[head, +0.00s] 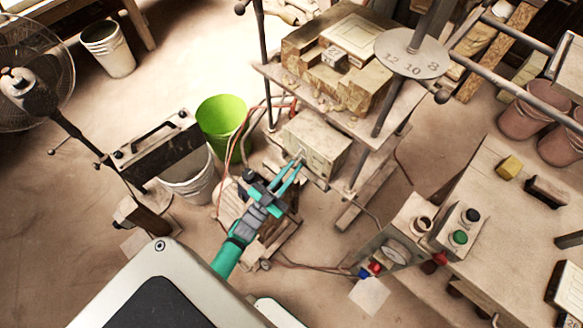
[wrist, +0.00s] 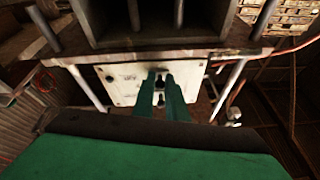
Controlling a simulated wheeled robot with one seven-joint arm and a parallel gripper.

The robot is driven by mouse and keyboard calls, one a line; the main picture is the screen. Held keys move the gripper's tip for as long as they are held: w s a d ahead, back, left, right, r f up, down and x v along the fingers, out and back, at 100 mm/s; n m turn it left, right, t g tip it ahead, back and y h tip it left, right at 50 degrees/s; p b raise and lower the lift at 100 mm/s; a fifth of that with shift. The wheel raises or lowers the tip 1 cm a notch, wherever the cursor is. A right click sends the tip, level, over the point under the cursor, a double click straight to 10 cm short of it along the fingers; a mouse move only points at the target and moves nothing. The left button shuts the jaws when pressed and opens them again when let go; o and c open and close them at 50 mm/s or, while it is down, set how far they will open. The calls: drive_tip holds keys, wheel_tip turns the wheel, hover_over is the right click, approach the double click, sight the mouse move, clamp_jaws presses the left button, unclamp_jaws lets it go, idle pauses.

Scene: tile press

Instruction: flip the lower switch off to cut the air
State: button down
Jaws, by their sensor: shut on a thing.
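The pale, worn switch box (head: 318,142) hangs under the press table, and its front panel shows in the wrist view (wrist: 120,84). Dark switch parts (wrist: 160,84) show one above the other between my fingers. My gripper (head: 300,164) reaches up to the panel from the lower left, and its two teal fingers (wrist: 160,72) point straight at it. The fingers are shut on a switch at the panel. The fingers hide part of the panel, and I cannot tell for sure which switch is held or which way its lever points.
The press table (head: 330,93) and its metal posts stand just above and around the box. Red hoses (head: 232,150) run at the left. A green bucket (head: 221,115) stands behind my arm. A bench (head: 500,215) with buttons and a gauge is at the right.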

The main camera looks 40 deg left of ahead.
drive_tip(key=c, duration=1.9)
unclamp_jaws()
drive_tip(key=shift+s, duration=0.15)
drive_tip(key=v, duration=1)
drive_tip(key=shift+s+f, duration=0.15)
drive_tip(key=shift+s, duration=0.1)
drive_tip(key=shift+s, duration=0.1)
